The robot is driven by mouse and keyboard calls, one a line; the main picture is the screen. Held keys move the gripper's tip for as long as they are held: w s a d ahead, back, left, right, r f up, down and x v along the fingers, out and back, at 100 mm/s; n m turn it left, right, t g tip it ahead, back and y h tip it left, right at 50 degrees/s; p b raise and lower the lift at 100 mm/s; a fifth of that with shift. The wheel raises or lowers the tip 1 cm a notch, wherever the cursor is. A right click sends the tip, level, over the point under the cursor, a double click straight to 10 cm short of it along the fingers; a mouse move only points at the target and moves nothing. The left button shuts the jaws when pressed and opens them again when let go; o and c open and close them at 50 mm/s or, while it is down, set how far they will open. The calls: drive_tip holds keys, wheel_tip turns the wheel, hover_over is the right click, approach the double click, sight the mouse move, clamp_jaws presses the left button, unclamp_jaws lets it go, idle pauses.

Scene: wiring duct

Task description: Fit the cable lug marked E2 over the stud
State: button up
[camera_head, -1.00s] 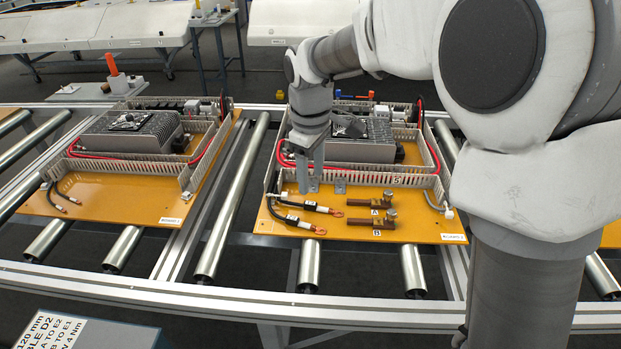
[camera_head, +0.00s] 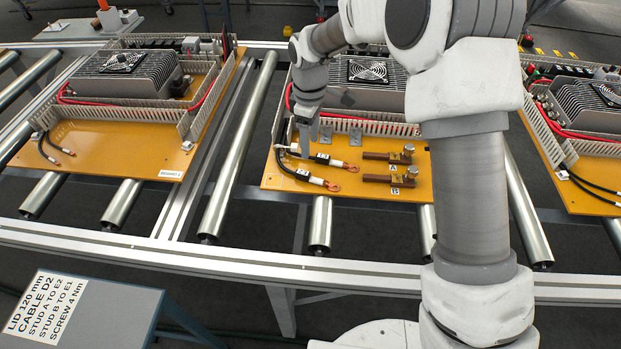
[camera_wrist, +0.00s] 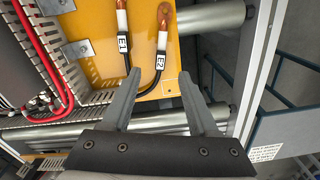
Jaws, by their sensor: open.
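The cable lug marked E2 has a copper ring (camera_head: 333,186) and a white label sleeve (camera_head: 303,174); its black cable lies on the yellow board. In the wrist view the E2 sleeve (camera_wrist: 160,60) is just beyond my fingertips. The E1 lug (camera_head: 352,168) lies behind it. Studs A (camera_head: 408,150) and B (camera_head: 411,172) stand at the right ends of two brown bars, with no lug on either. My gripper (camera_head: 304,150) is open over the cables, left of the lugs. In the wrist view the E2 cable passes between the open fingers (camera_wrist: 160,78); depth is unclear.
A slotted duct wall (camera_head: 375,127) and a finned unit (camera_head: 365,85) stand behind the lugs. Similar boards lie left and right on the rollers. A sign (camera_head: 45,305) reads stud A to E2, stud B to E1.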

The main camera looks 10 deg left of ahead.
hover_over(310, 174)
wheel_tip(310, 174, down, 6)
drive_tip(key=shift+r+b, duration=0.25)
drive_tip(key=shift+b, duration=0.05)
drive_tip(key=shift+s+f+b, duration=0.1)
drive_tip(key=shift+f+b, duration=0.3)
drive_tip(key=shift+f, duration=2.3)
clamp_jaws()
